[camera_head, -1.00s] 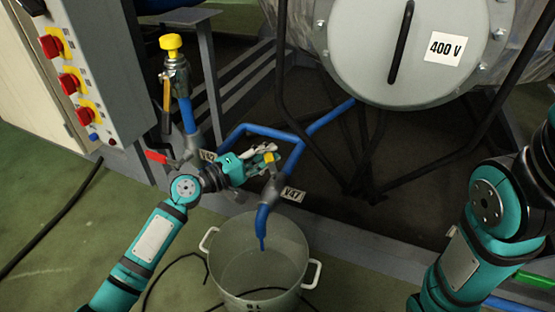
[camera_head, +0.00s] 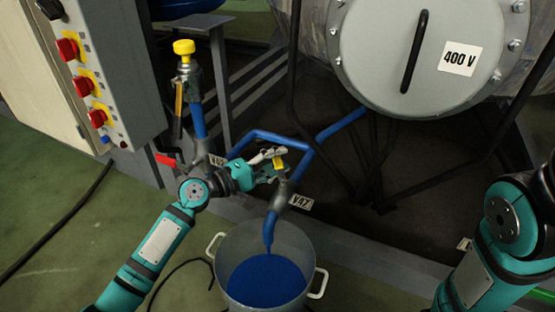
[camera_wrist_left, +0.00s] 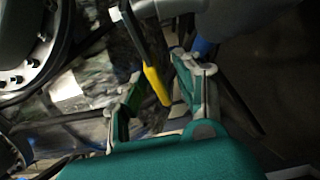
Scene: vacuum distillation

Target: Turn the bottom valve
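The bottom valve, by the V47 tag (camera_head: 301,201), sits on a blue pipe above a pot (camera_head: 224,262). Its yellow handle (camera_head: 278,163) shows at the fingers of my left gripper (camera_head: 270,168). In the left wrist view the yellow handle (camera_wrist_left: 156,86) lies between the two spread fingers of the left gripper (camera_wrist_left: 160,92), with gaps on both sides. The gripper looks open; contact with the handle is not clear. Blue liquid (camera_head: 266,280) fills the lower part of the pot under the pipe's spout (camera_head: 269,232). My right gripper is out of view.
A control panel with red knobs (camera_head: 82,87) stands at the left. A large vessel marked 400 V (camera_head: 430,55) is behind. Dark struts stand right of the valve. Green floor lies at the left.

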